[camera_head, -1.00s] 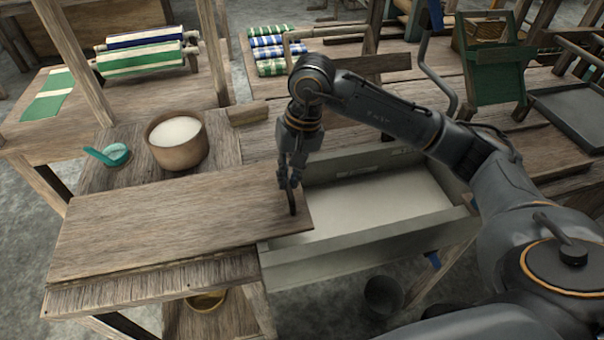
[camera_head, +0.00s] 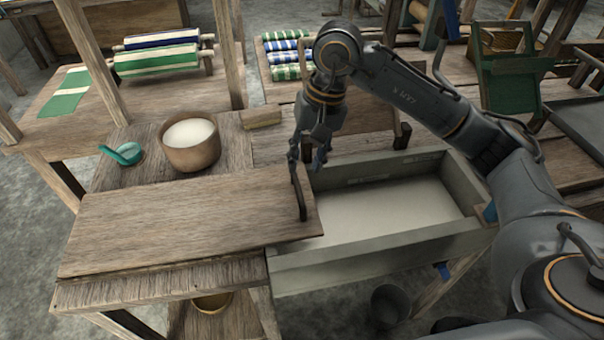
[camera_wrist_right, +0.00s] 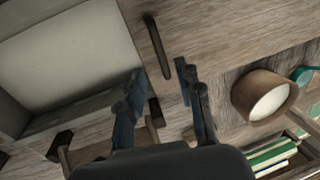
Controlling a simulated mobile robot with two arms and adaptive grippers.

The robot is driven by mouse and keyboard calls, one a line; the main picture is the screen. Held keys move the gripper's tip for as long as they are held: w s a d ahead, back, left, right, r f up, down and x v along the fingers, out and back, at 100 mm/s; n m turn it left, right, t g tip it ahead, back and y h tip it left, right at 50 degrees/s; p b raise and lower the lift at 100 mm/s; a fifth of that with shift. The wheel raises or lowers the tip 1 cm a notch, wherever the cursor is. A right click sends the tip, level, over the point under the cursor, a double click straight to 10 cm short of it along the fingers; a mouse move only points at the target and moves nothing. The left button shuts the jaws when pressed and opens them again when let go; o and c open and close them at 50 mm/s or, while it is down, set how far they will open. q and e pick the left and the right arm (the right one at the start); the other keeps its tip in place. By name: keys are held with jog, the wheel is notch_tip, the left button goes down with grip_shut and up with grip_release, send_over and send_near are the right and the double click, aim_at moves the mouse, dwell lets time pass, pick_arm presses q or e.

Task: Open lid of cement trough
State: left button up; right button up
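The lid (camera_head: 170,225), a flat wooden board, lies to the left of the grey cement trough (camera_head: 380,246), with its right end over the trough's left end. Most of the trough stands uncovered, showing a pale inside. A dark bar handle (camera_head: 299,196) stands on the lid's right end; it also shows in the right wrist view (camera_wrist_right: 158,45). My right gripper (camera_head: 307,160) is just above and behind the handle. In the wrist view its fingers (camera_wrist_right: 160,80) are apart with nothing between them, and the handle lies beyond the tips. My left gripper is out of view.
A brown pot (camera_head: 190,146) with white contents and a teal scoop (camera_head: 124,153) stand behind the lid. A wooden block (camera_head: 261,118) lies near them. Striped cloth rolls (camera_head: 158,58) are at the back left. A dark bucket (camera_head: 389,305) stands below the trough.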

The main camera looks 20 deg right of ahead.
jog(key=r, duration=0.2)
jog(key=d+r, duration=0.1)
jog(key=r, duration=0.2)
jog(key=shift+s+d+r, duration=0.1)
jog(key=shift+r, duration=0.25)
